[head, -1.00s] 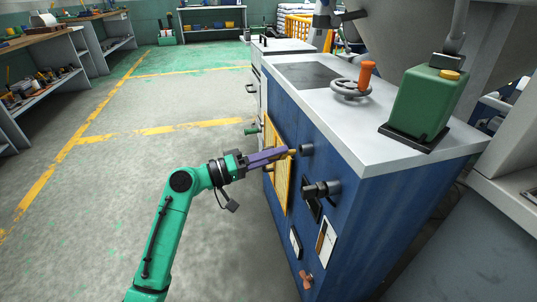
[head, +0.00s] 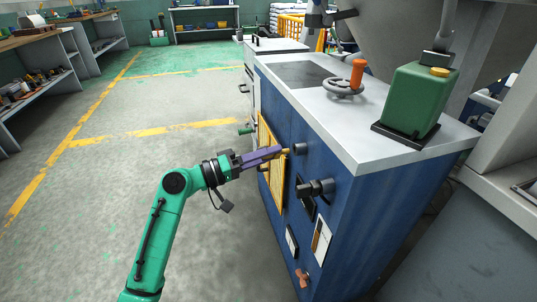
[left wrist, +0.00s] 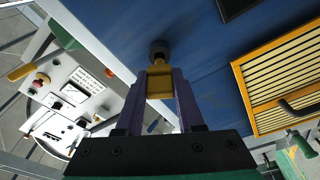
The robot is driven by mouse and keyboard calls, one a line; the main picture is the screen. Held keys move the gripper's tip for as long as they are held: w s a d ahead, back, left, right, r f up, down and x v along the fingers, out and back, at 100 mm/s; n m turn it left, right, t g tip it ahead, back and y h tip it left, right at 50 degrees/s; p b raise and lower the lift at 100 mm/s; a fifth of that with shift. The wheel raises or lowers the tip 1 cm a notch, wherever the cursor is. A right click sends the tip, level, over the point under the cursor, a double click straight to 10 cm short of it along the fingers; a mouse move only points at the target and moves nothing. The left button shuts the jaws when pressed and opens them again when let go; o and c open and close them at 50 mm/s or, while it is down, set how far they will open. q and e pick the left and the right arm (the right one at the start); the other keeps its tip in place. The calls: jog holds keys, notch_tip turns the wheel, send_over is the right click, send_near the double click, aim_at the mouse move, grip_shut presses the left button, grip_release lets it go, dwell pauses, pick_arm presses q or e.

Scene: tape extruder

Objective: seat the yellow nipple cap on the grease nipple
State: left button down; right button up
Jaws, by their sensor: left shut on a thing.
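My left gripper (head: 279,153) has purple fingers and points at the side of the blue machine cabinet. In the left wrist view its fingers (left wrist: 160,88) are shut on the yellow nipple cap (left wrist: 159,84). The cap shows as a small yellow tip in the head view (head: 286,151). Just beyond the cap is a dark round fitting (left wrist: 158,50) on the blue panel, seen as a grey stub in the head view (head: 299,148). The grease nipple itself is not clearly seen; the cap lines up with the fitting, and I cannot tell whether they touch. My right gripper is not in view.
The blue cabinet (head: 345,215) has a dark knob (head: 318,188) below the fitting and a yellow-framed vent (left wrist: 283,82) beside it. A green can (head: 413,100) and a handwheel (head: 343,86) stand on its top. The floor (head: 100,200) left of my arm is clear.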

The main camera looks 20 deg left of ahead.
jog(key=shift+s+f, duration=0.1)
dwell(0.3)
pick_arm(q)
jog(key=shift+p+x, duration=0.35)
jog(key=shift+x, duration=1.35)
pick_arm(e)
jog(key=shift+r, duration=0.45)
pick_arm(q)
jog(key=shift+c, duration=2.2)
grip_release()
jog(key=shift+s+d+f, duration=0.15)
jog(key=shift+d, duration=0.05)
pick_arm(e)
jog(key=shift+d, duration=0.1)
pick_arm(q)
jog(key=shift+v, duration=0.85)
jog(key=v, duration=1.3)
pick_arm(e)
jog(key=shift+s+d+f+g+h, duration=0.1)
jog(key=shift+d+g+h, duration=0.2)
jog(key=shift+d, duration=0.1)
